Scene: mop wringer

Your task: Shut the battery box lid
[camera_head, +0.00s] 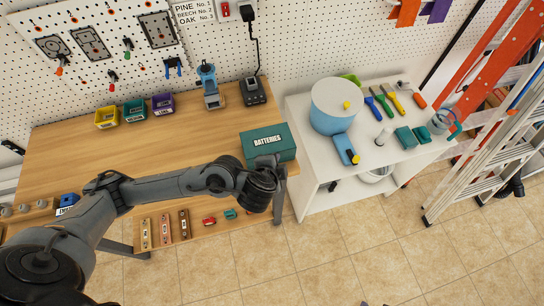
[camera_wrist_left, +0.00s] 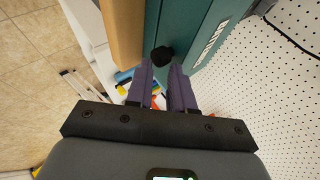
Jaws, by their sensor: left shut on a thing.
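The teal battery box (camera_head: 284,153) stands at the right end of the wooden workbench, its lid (camera_head: 268,139) marked BATTERIES facing up. I cannot tell from the head view whether the lid sits fully down. In the left wrist view the teal box (camera_wrist_left: 199,38) fills the top middle, with a dark round knob (camera_wrist_left: 162,55) on it. My left gripper (camera_wrist_left: 162,70) has its two purple fingers closed around this knob. In the head view my left wrist is at the box's front and hides the fingers and knob. My right gripper is not in view.
A white cabinet (camera_head: 301,190) stands right of the bench, with a blue bucket-like container (camera_head: 330,122) on top. Yellow, teal and purple bins (camera_head: 134,111) and a charger (camera_head: 252,92) stand along the pegboard (camera_head: 295,45). A ladder (camera_head: 465,165) leans at the far right. The bench middle is clear.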

